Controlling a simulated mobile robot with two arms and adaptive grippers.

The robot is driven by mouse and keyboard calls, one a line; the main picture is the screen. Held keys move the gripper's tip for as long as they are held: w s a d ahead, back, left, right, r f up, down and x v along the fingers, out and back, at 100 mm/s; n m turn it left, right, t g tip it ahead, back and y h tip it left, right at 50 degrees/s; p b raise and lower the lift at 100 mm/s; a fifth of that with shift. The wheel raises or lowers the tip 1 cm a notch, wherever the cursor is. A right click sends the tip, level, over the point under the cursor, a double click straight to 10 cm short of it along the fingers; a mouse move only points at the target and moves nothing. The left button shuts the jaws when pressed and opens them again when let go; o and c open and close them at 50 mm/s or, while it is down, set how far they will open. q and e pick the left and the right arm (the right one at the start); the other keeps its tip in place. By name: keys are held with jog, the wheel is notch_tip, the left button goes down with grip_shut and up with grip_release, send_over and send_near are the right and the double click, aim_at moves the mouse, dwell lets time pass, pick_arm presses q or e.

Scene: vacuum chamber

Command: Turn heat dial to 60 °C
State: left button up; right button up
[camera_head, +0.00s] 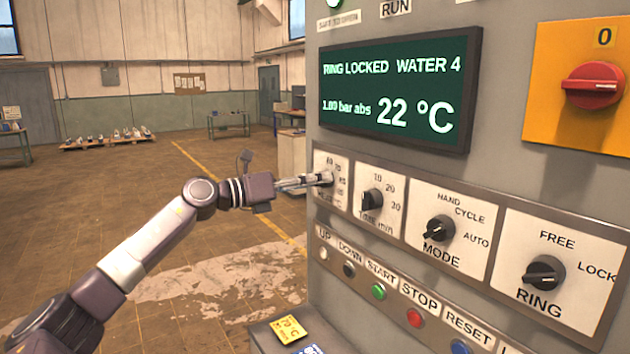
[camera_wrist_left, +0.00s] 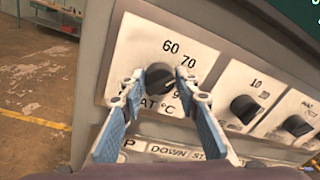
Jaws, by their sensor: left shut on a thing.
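The heat dial (camera_wrist_left: 160,77) is a round black knob on a white plate marked 60 and 70, with "AT °C" partly visible below. My left gripper (camera_wrist_left: 163,92) has its two blue-padded fingers on either side of this knob and is shut on it. In the head view my left gripper (camera_head: 322,180) reaches the dial plate at the panel's left end, and the fingers largely hide the knob. I cannot tell which number the knob's pointer faces. The green display (camera_head: 395,92) reads RING LOCKED, WATER 4, about 1.00 bar abs and 22 °C. My right gripper is not in view.
Right of the heat dial are the time dial (camera_head: 372,200), the mode dial (camera_head: 440,229) and the ring dial (camera_head: 544,272). A row of push buttons, including green start (camera_head: 378,291) and red stop (camera_head: 414,317), runs below. A red switch (camera_head: 594,85) sits upper right.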

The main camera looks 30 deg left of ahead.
pick_arm(q)
jog(key=shift+n, duration=0.3)
jog(key=shift+a+f+n+t+p, duration=0.1)
jog(key=shift+n+t+p, duration=0.1)
jog(key=shift+n+p, duration=1.25)
jog(key=shift+f+n+t+p, duration=0.15)
jog(key=shift+n+p, duration=0.45)
jog(key=shift+n, duration=1.65)
jog(key=o, duration=1.1)
